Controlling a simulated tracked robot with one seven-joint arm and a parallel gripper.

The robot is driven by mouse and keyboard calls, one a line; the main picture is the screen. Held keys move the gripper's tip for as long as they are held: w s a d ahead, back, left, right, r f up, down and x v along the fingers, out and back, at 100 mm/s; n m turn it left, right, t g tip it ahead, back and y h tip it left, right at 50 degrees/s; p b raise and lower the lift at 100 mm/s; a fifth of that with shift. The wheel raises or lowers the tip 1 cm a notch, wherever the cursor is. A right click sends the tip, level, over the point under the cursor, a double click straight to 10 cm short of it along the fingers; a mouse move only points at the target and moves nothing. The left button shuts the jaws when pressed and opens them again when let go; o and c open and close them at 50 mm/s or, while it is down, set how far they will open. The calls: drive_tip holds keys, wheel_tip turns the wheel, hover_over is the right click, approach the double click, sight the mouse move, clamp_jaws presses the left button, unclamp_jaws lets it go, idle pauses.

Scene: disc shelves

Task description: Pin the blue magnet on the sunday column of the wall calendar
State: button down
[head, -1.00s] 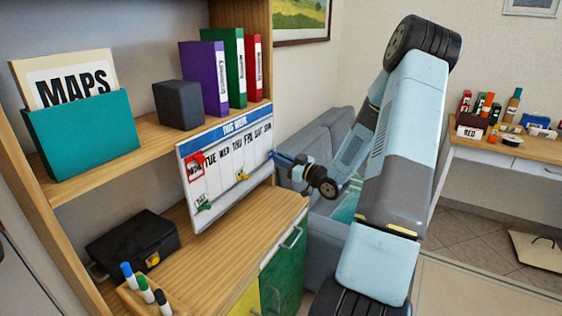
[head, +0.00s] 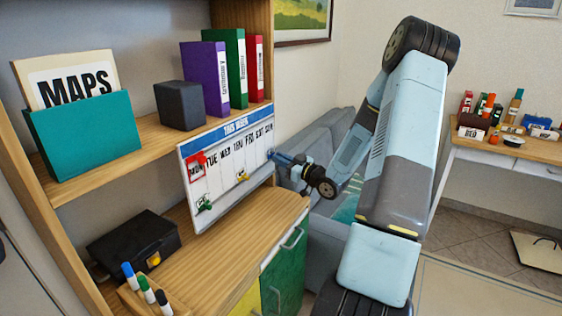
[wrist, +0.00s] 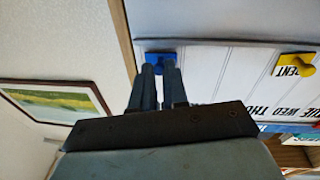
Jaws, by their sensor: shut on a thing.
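The white wall calendar (head: 225,188) with a blue header hangs on the front of the wooden shelf unit. Its day names run from MON at left to SUN at right. My gripper (head: 272,155) is at the calendar's right edge, by the sunday column. In the wrist view my gripper (wrist: 161,70) is shut on the blue magnet (wrist: 160,58), which sits at its fingertips against the white board, near the board's side edge. In the head view the magnet is mostly hidden by the fingers. Whether it touches the board is hard to tell.
Binders (head: 205,80) stand on the shelf above. A grey sofa (head: 325,135) stands behind my arm.

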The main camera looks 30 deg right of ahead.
idle(0.3)
drive_tip(key=c, duration=1.1)
unclamp_jaws()
drive_tip(key=shift+o, duration=0.2)
drive_tip(key=v, duration=1.3)
drive_tip(key=shift+s, duration=0.3)
